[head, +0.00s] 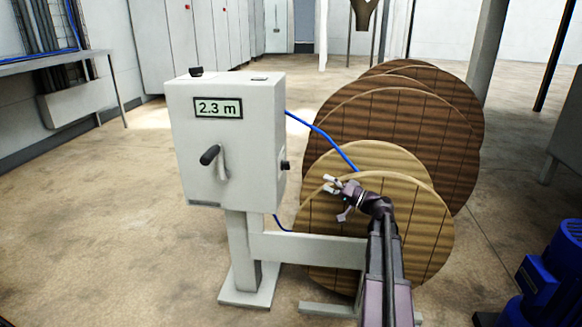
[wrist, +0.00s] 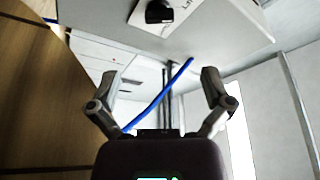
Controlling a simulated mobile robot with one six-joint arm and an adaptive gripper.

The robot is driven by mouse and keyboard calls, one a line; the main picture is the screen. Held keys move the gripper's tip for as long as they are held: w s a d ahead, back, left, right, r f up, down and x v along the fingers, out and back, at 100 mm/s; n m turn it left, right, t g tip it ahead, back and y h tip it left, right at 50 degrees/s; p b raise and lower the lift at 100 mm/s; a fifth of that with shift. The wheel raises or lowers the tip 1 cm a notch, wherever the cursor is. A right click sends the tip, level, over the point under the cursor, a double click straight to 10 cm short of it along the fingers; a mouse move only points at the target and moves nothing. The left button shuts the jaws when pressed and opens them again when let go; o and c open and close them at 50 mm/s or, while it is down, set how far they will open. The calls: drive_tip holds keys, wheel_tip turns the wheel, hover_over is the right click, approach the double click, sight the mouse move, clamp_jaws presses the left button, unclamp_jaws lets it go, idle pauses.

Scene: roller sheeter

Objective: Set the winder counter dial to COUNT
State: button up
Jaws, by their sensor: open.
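The winder counter is a pale grey box (head: 225,140) on a post, with a display (head: 218,106) reading 2.3 m. A small black dial (head: 285,166) sticks out of its right side. Another black knob (head: 196,71) sits on top. In the wrist view a black dial (wrist: 158,11) on a pale plate shows at the top edge. My gripper (head: 335,186) is open and empty, to the right of the box and apart from the side dial. Both fingers show in the wrist view (wrist: 160,76), spread with nothing between them.
A crank handle (head: 213,160) projects from the box's front. A blue cable (head: 322,134) runs from the box to the wooden reels (head: 400,125) and crosses behind my fingers in the wrist view (wrist: 160,95). The front reel (head: 325,225) stands close to my gripper.

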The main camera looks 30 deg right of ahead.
sight(289, 168)
drive_tip(key=p+x, duration=0.3)
drive_tip(key=x, duration=1)
drive_tip(key=shift+w+a, duration=0.2)
